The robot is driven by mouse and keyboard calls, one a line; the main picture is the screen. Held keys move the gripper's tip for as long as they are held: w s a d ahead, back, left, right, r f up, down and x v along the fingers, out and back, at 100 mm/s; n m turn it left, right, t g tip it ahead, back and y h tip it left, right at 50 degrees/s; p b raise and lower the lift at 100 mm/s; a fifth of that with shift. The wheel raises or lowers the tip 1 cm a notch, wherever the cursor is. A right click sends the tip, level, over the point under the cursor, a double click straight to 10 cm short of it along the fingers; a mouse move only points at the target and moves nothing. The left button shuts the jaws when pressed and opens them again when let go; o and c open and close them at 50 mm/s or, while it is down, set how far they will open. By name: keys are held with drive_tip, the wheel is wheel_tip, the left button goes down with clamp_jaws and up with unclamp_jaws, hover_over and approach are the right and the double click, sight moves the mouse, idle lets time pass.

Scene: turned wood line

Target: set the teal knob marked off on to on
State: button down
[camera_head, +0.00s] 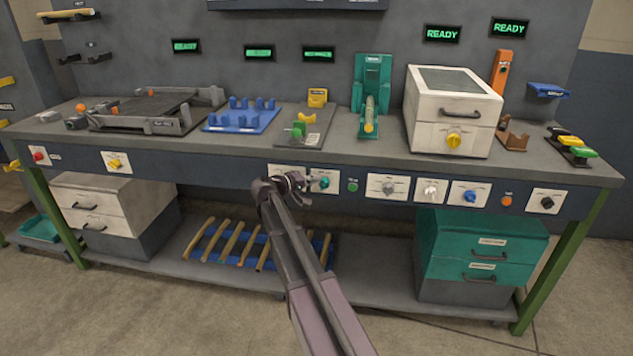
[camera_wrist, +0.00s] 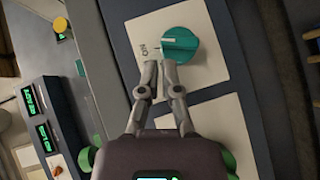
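The teal knob (camera_wrist: 180,45) sits on a white plate (camera_wrist: 205,75) in the wrist view. A pale line runs across its face, and the lettering "ON" shows beside it. I cannot tell surely which mark the knob points to. In the head view the teal knob (camera_head: 322,183) is on the bench's front panel, just right of my gripper (camera_head: 298,181). In the wrist view my gripper (camera_wrist: 160,66) has its fingertips drawn close together with nothing between them. The tips are over the plate at the knob's lower left edge; contact cannot be told.
The front panel (camera_head: 245,175) also carries a yellow knob (camera_head: 115,163), a grey knob (camera_head: 388,188), a white knob (camera_head: 431,191) and a blue knob (camera_head: 470,196). A green button (camera_head: 353,187) is close right of the teal knob. The floor in front is clear.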

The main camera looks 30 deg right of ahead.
drive_tip(key=w+r+p+v, duration=0.1)
drive_tip(key=w+p+v, duration=0.1)
drive_tip(key=v, duration=1)
drive_tip(key=shift+s+p, duration=0.15)
drive_tip(key=shift+p, duration=0.5)
drive_tip(key=shift+a+r, duration=0.1)
drive_tip(key=shift+r, duration=0.05)
drive_tip(key=s+a+f+g+y, duration=0.2)
drive_tip(key=s+a+f+y, duration=0.2)
drive_tip(key=s+f+y, duration=0.65)
drive_tip(key=s+a+f+y, duration=0.25)
drive_tip(key=s+a, duration=0.25)
drive_tip(key=s, duration=0.3)
drive_tip(key=s+a+f+y, duration=0.2)
drive_tip(key=s+a+y, duration=0.15)
drive_tip(key=s, duration=0.45)
wheel_tip(320, 180, up, 23)
drive_tip(key=p, duration=2.3)
drive_tip(key=shift+w+a+g+h, duration=0.3)
drive_tip(key=shift+a+g+h, duration=0.1)
drive_tip(key=shift+h, duration=0.05)
